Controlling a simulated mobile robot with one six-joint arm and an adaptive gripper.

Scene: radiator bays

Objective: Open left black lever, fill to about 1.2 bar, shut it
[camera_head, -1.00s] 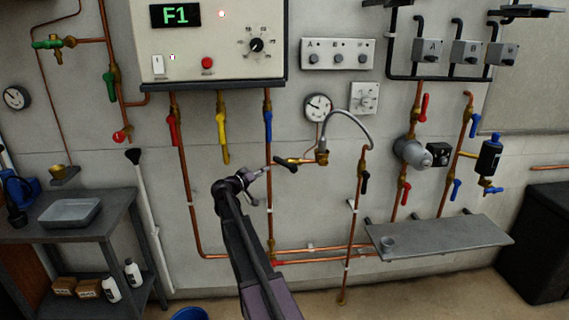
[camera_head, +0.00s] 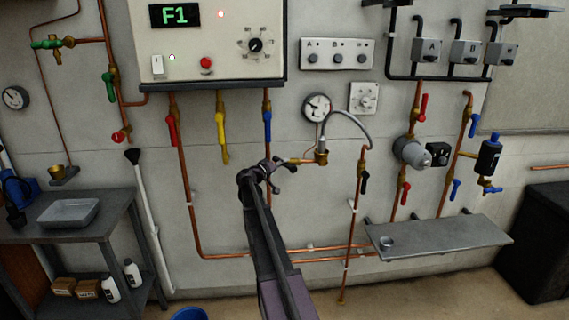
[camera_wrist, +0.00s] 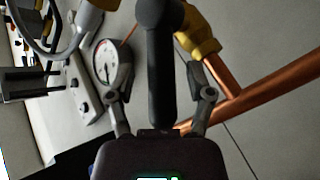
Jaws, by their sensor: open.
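The left black lever (camera_wrist: 161,75) stands upright in the wrist view, between the open fingers of my gripper (camera_wrist: 157,92). I see a gap on both sides of it. Its brass valve (camera_wrist: 199,32) shows behind it. In the head view my gripper (camera_head: 280,174) is at that valve, left of the brass hose fitting (camera_head: 320,157), and mostly hides the lever. The round pressure gauge (camera_head: 318,107) hangs above; it also shows in the wrist view (camera_wrist: 109,62). Its needle is too small to read. The other black lever (camera_head: 364,181) hangs on the pipe to the right.
A grey flexible hose (camera_head: 350,121) arches from the fitting to the right pipe. The boiler panel (camera_head: 209,40) is above, with red (camera_head: 172,130), yellow (camera_head: 221,132) and blue (camera_head: 267,125) levers below it. A grey shelf (camera_head: 450,238) juts out at right.

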